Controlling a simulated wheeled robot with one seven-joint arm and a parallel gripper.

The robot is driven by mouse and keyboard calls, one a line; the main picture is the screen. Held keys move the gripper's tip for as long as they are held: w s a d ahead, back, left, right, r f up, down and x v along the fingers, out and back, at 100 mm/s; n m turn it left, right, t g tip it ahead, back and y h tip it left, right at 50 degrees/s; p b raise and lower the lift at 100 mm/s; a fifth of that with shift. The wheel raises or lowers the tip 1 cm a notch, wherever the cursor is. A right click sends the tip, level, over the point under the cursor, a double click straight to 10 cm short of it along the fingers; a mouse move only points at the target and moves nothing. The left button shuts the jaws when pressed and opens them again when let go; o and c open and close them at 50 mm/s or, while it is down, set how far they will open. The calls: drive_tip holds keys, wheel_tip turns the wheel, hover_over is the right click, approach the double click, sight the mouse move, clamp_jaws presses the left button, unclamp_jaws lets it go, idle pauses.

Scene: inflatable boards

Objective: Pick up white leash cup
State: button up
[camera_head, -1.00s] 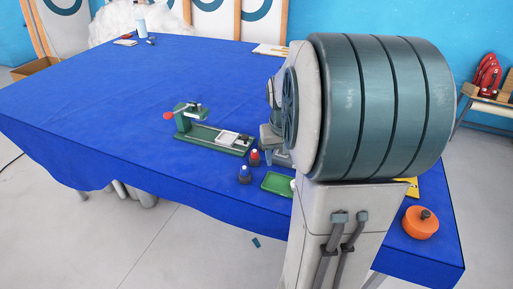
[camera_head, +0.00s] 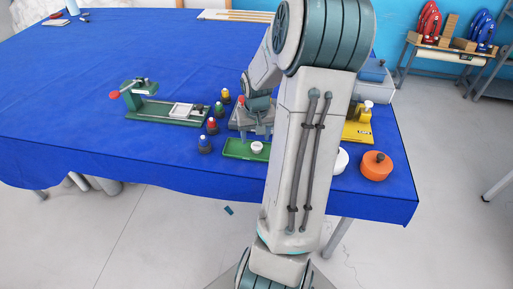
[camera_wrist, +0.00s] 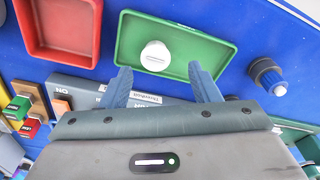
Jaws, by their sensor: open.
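The white leash cup (camera_head: 257,147) is a small round white piece in the green tray (camera_head: 234,149) near the table's front edge. In the wrist view the white cup (camera_wrist: 155,56) sits in the middle of the green tray (camera_wrist: 190,73), just ahead of my fingertips. My gripper (camera_wrist: 161,84) is open, with its two blue-grey fingers spread and nothing between them. In the head view my gripper (camera_head: 256,133) is right above the tray, behind the cup. My arm hides part of the table to its right.
Small bottles with blue (camera_head: 204,144) and red (camera_head: 212,126) bodies stand left of the tray. A green bench device (camera_head: 165,112) is farther left. An orange round container (camera_head: 376,167) and a yellow device (camera_head: 358,128) are at right. A red tray (camera_wrist: 98,30) shows in the wrist view.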

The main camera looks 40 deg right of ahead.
sight(257, 146)
drive_tip(key=shift+w+d+f+p, duration=0.15)
drive_tip(key=shift+d+f, duration=0.1)
drive_tip(key=shift+f, duration=1.05)
drive_tip(key=shift+s+d+f+p, duration=0.1)
drive_tip(key=shift+d+f+p, duration=0.1)
drive_tip(key=shift+f, duration=1.05)
drive_tip(key=c, duration=1)
